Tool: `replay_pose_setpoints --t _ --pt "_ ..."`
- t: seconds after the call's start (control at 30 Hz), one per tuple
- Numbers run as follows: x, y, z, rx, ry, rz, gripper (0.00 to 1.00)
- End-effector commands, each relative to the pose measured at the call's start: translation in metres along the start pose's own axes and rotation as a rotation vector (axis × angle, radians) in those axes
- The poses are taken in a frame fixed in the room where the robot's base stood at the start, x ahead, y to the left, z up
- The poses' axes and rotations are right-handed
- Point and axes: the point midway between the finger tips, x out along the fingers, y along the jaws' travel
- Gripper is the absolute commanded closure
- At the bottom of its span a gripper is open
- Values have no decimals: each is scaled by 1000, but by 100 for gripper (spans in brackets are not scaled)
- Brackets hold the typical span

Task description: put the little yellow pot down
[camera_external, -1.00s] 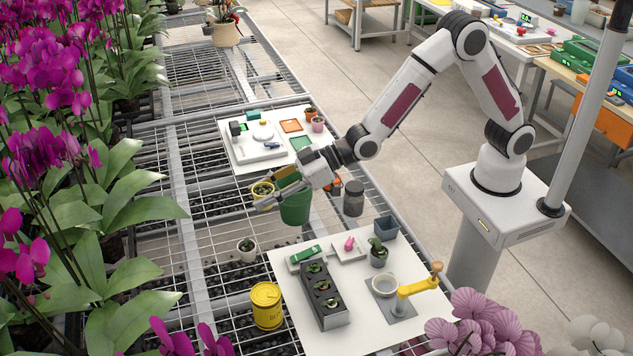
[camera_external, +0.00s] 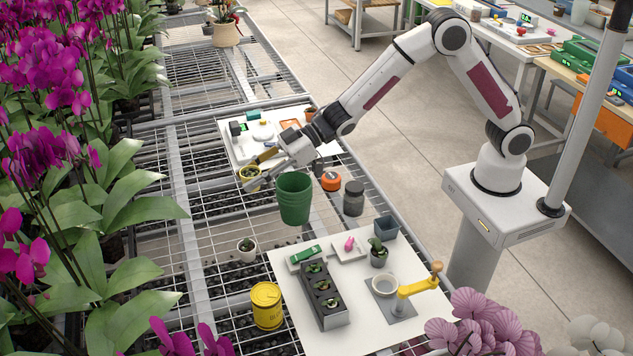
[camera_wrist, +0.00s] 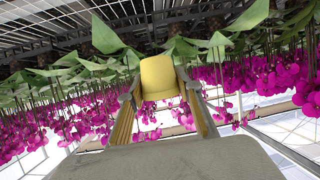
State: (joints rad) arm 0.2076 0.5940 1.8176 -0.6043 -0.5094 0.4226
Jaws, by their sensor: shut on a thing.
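The little yellow pot (camera_external: 251,181) is between the fingertips of my gripper (camera_external: 254,171), which is shut on it. In the external view it is at the near left edge of the far white board (camera_external: 238,153), above the wire bench; I cannot tell its exact height. In the wrist view the yellow pot (camera_wrist: 158,77) sits between my two fingers (camera_wrist: 160,95), its plain side facing the camera.
A green bucket (camera_external: 294,199) stands just in front of my gripper. An orange item (camera_external: 331,181) and a grey jar (camera_external: 353,198) are to its right. A small white pot (camera_external: 246,250) and a yellow tin (camera_external: 267,305) are nearer. Orchids line the left. Open wire mesh (camera_external: 205,215) lies left of the bucket.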

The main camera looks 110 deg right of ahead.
Motion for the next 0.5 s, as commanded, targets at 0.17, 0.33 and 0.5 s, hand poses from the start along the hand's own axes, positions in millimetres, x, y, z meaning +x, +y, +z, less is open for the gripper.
replay_pose_setpoints --t 0.17,0.33,0.5 --pt "-2 18 2 -12 1 -26 91" --pt "-5 36 6 -24 0 -56 91" --pt "-10 57 13 -37 0 -87 91"
